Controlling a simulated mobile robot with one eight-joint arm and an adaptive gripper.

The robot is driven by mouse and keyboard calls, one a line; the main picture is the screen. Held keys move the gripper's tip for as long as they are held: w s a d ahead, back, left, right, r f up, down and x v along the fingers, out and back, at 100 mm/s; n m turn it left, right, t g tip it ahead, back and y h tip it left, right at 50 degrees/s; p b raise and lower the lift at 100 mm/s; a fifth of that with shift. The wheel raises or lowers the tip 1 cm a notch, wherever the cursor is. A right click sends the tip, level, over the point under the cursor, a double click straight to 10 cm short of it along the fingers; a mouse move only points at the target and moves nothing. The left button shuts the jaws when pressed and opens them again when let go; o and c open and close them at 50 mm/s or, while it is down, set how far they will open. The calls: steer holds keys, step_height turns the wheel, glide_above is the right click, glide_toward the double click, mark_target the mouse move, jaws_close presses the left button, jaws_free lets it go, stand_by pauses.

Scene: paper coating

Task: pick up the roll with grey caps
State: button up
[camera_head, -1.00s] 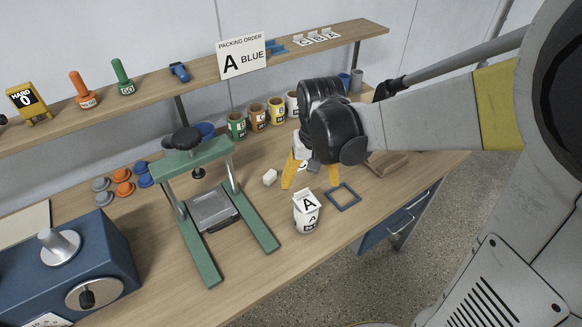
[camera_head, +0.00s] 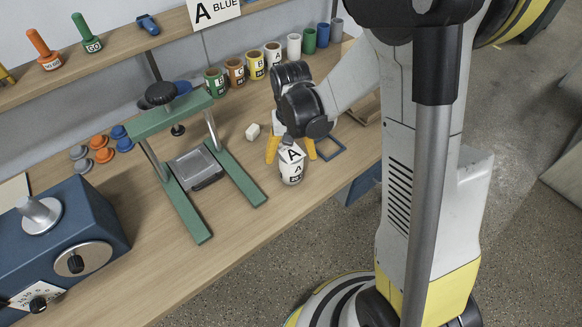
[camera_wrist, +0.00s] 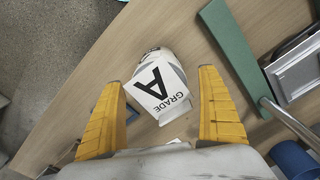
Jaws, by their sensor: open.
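A white roll (camera_head: 291,173) stands upright on the bench, with a white card (camera_head: 291,154) reading A at its top. I cannot make out its caps. In the wrist view the card (camera_wrist: 160,88) reads GRADE A and hides most of the roll (camera_wrist: 153,57). My gripper (camera_head: 291,152) is open, with its yellow fingers on either side of the card. In the wrist view the fingers (camera_wrist: 160,80) flank the card with gaps on both sides. Loose grey caps (camera_head: 83,166) lie at the left of the bench.
A green press frame (camera_head: 230,175) stands left of the roll. A small white block (camera_head: 252,131) and a blue square frame (camera_head: 330,149) lie nearby. Several labelled cans (camera_head: 235,73) line the back. A blue machine (camera_head: 70,235) fills the left front. The front bench strip is clear.

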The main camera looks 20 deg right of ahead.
steer(key=shift+f, duration=0.7)
steer(key=shift+r, duration=0.1)
steer(key=c, duration=1.4)
steer(key=shift+r, duration=0.1)
